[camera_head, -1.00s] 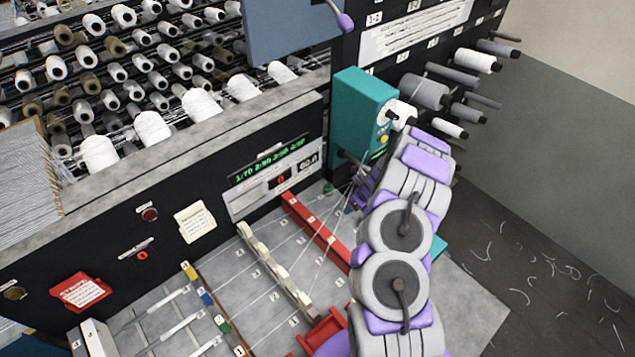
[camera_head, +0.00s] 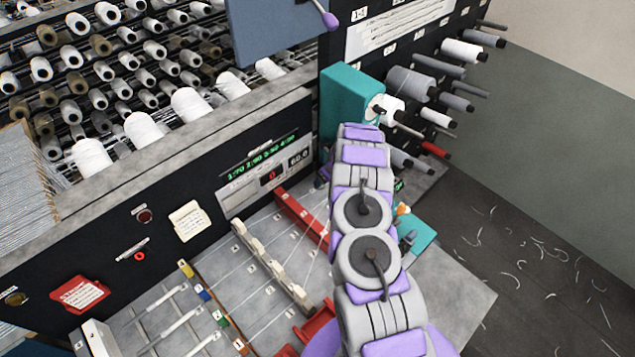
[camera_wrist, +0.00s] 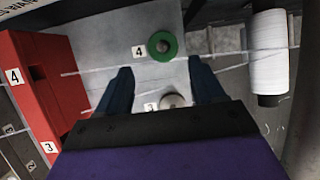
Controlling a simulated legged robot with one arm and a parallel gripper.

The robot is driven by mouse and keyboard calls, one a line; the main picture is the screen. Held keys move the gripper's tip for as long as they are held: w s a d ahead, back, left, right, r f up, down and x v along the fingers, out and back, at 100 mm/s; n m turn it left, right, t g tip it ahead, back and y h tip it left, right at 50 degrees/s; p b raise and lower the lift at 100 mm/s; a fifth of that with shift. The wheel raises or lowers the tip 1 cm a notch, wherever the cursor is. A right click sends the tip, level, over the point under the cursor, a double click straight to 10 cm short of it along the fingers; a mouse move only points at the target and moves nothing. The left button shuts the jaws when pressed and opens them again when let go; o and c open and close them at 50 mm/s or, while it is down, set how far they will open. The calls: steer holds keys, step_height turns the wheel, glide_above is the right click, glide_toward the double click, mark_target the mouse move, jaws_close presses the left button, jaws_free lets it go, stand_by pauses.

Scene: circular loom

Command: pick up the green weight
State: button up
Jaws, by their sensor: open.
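The green weight (camera_wrist: 162,46) is a round green disc with a grey centre, beside a label 4 in the wrist view. My gripper (camera_wrist: 160,65) is open, its two dark fingers apart. The green weight lies past the fingertips, roughly centred between them, and nothing is held. A silver-grey weight (camera_wrist: 172,100) beside a label 3 shows between the fingers, partly hidden by the gripper body. In the head view my own arm hides the gripper, and I cannot make out the green weight there.
A red block (camera_wrist: 38,90) stands left of the fingers, and a white spool (camera_wrist: 269,55) is at the right. Thin threads cross near the weights. The head view shows a teal box (camera_head: 345,100) behind my arm and a teal mat (camera_head: 420,238) with small items to its right.

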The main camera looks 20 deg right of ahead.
steer(key=shift+w+d, duration=0.25)
steer(key=shift+d, duration=0.3)
steer(key=shift+w+f, duration=0.15)
steer(key=shift+f, duration=0.55)
steer(key=shift+w+a+f+p, duration=0.35)
steer(key=shift+a+f, duration=0.15)
steer(key=shift+f, duration=0.3)
steer(key=shift+w+a+f+p, duration=0.25)
steer(key=shift+a+f, duration=0.25)
steer(key=shift+f, duration=0.25)
steer(key=shift+w+d+f, duration=0.1)
steer(key=shift+d, duration=0.35)
steer(key=shift+c, duration=0.2)
steer(key=shift+d, duration=0.2)
steer(key=shift+c, duration=1.4)
steer(key=shift+a, duration=0.45)
steer(key=c, duration=0.9)
steer(key=shift+d, duration=0.15)
jaws_close()
